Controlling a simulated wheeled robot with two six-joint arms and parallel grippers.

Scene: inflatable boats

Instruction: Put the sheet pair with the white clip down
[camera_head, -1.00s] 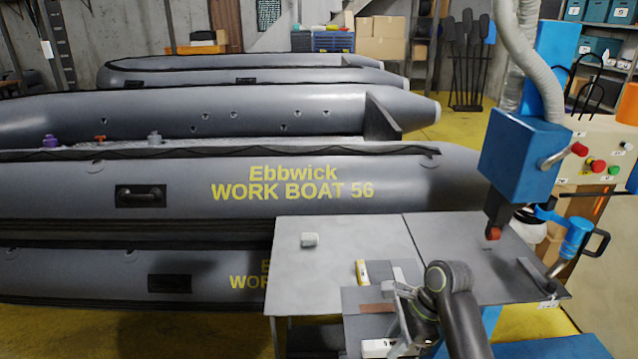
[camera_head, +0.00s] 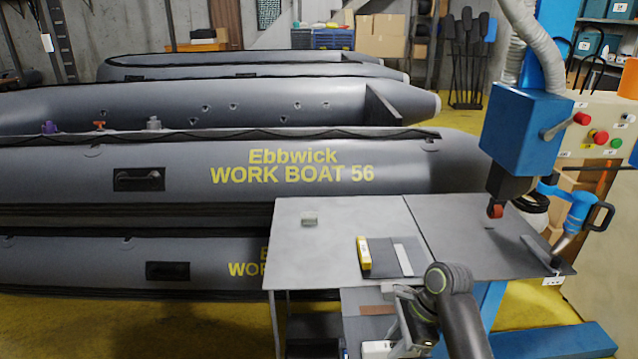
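The sheet pair with the white clip is a dark grey panel (camera_head: 364,329) with a brown strip (camera_head: 377,310) across it. Its white clip (camera_head: 377,347) is at the lower edge of the head view. My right gripper (camera_head: 408,305) appears shut on its right side and holds it in front of the table's near edge; the fingertips are partly hidden. Another dark sheet (camera_head: 383,262) with a yellow clip (camera_head: 364,256) and a pale strip (camera_head: 403,259) lies on the grey table (camera_head: 335,245). My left gripper is out of view.
A blue press with a red roller (camera_head: 495,211) stands over the right half, beside a blue-handled tool (camera_head: 572,236). Grey inflatable boats (camera_head: 120,160) fill the left. The table's left half is mostly bare.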

